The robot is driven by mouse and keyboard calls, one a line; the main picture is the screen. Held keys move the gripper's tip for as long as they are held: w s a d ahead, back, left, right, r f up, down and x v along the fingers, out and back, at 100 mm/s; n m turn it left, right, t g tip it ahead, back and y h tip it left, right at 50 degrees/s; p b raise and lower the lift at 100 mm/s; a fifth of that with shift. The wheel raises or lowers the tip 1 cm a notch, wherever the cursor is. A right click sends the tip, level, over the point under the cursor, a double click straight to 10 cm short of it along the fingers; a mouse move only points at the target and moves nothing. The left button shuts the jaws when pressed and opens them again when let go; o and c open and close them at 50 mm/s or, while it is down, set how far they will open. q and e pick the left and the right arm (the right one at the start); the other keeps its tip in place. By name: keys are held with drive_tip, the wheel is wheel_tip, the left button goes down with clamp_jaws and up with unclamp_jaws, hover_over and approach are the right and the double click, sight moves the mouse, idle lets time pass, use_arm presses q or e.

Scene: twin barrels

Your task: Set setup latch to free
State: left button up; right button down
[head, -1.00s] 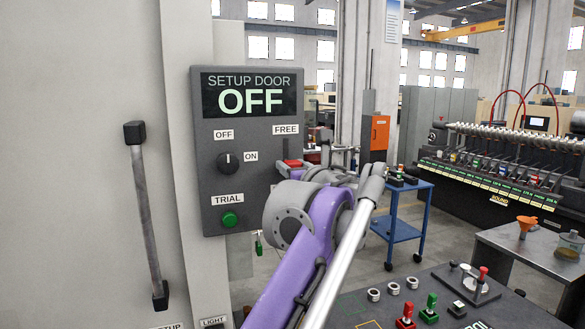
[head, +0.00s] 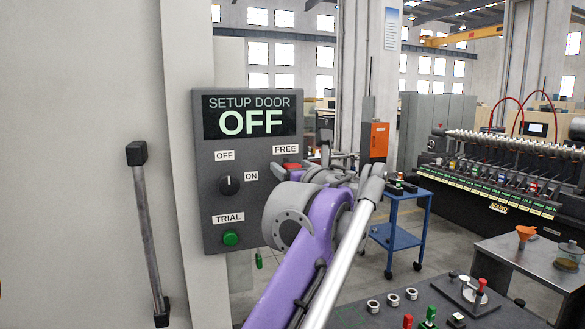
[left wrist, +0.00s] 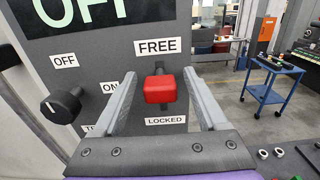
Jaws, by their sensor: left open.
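The setup latch (left wrist: 163,90) is a red block handle on the dark panel, between the FREE label above and the LOCKED label below. In the head view the red latch (head: 291,166) shows just under the FREE label, partly hidden by my gripper and arm. My left gripper (left wrist: 160,75) is open, with one finger on each side of the latch and gaps visible between. It also shows in the head view (head: 305,166), in front of the panel's right edge. The panel (head: 208,185) displays SETUP DOOR OFF. My right gripper is out of view.
The panel also has a black OFF/ON knob (head: 229,185) and a green TRIAL button (head: 230,238). A door handle (head: 148,235) is at left. A blue cart (head: 395,235) and a grey table (head: 535,260) stand to the right.

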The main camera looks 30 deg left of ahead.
use_arm(q)
drive_tip(key=b+v, duration=0.1)
drive_tip(key=v, duration=0.9)
drive_tip(key=shift+s+d, duration=0.25)
drive_tip(key=shift+s, duration=0.05)
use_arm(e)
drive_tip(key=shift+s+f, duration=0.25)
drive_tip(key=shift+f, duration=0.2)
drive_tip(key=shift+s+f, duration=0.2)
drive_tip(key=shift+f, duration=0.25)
